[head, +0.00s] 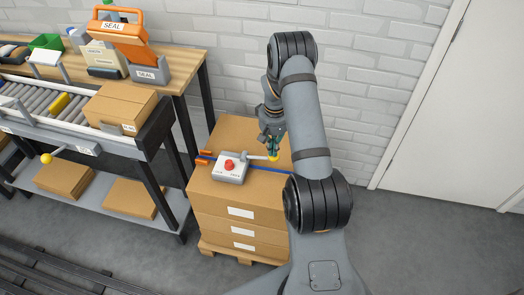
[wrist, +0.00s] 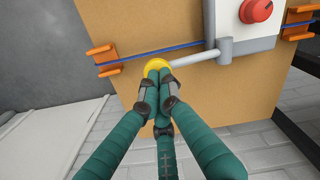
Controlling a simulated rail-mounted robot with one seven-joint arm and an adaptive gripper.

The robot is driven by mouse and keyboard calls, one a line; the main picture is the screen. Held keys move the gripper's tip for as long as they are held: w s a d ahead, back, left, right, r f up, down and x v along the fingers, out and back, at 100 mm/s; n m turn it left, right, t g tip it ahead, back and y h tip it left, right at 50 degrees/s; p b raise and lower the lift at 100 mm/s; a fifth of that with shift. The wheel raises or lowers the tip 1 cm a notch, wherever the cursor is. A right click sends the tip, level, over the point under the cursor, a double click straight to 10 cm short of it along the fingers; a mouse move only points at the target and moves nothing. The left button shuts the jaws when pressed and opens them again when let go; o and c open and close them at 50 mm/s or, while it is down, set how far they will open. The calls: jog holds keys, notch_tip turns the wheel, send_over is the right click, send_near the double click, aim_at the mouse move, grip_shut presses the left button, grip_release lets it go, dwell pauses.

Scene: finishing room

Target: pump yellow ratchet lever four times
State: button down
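The ratchet lever (head: 258,157) is a grey rod with a yellow round end (head: 274,158). It sticks out to the right from a light grey unit (head: 231,169) with a red button on a stack of boxes. In the wrist view the yellow end (wrist: 155,62) shows just beyond my fingertips, partly hidden by them, and the rod (wrist: 195,57) runs right to its grey pivot. My gripper (head: 271,152) is at the yellow end. Its green fingers (wrist: 158,72) are closed together at the tips. Whether the tips grip or only touch the end, I cannot tell.
A blue strap (wrist: 160,49) with orange corner guards crosses the box stack (head: 240,212) beneath the unit. At left stands a roller conveyor (head: 50,100) with a carton (head: 120,105) and another yellow knob (head: 46,158). A bench (head: 180,65) stands behind. Floor at right is clear.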

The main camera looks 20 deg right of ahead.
jog(key=shift+s+d+f+b, duration=0.15)
jog(key=shift+f+b, duration=0.25)
jog(key=shift+f, duration=0.3)
jog(key=shift+s+d+f+b, duration=0.15)
jog(key=shift+b, duration=0.15)
jog(key=shift+w+a+r+p, duration=0.25)
jog(key=shift+r+p, duration=0.5)
jog(key=shift+r, duration=0.4)
jog(key=shift+w+a+r+p, duration=0.2)
jog(key=shift+a+r+p, duration=0.1)
jog(key=shift+r+p, duration=0.7)
jog(key=shift+w+a+r+p, duration=0.25)
jog(key=shift+r+p, duration=0.3)
jog(key=shift+r, duration=0.75)
jog(key=shift+f, duration=0.25)
